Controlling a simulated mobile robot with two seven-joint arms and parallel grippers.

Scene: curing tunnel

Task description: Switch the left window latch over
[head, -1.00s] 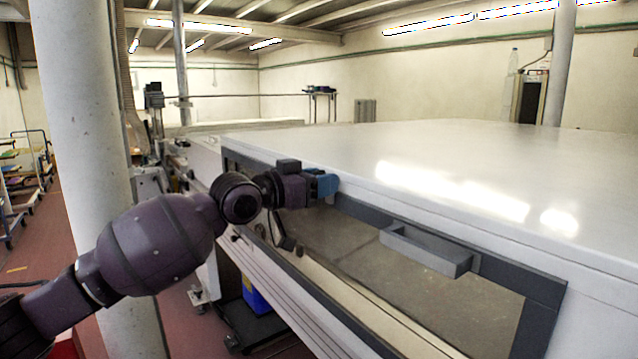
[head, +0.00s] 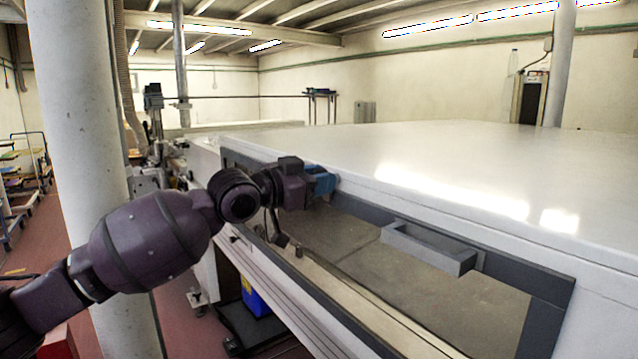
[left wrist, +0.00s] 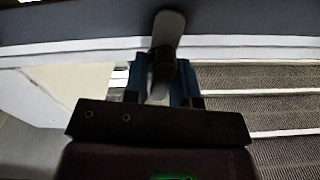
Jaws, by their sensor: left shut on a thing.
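The window (head: 545,325) is a long dark-framed pane in the side of the white tunnel, with a grey box-shaped handle (head: 430,246) on its upper rail. My left gripper (head: 323,182) is at the upper left part of the window frame, its blue fingers partly hidden by its dark body in the head view. The head view hides the latch. My right gripper is not in view.
The white tunnel top (head: 440,155) is broad and bare. A concrete pillar (head: 80,130) stands left, close to my left arm. A blue bin (head: 255,298) sits low under the tunnel.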

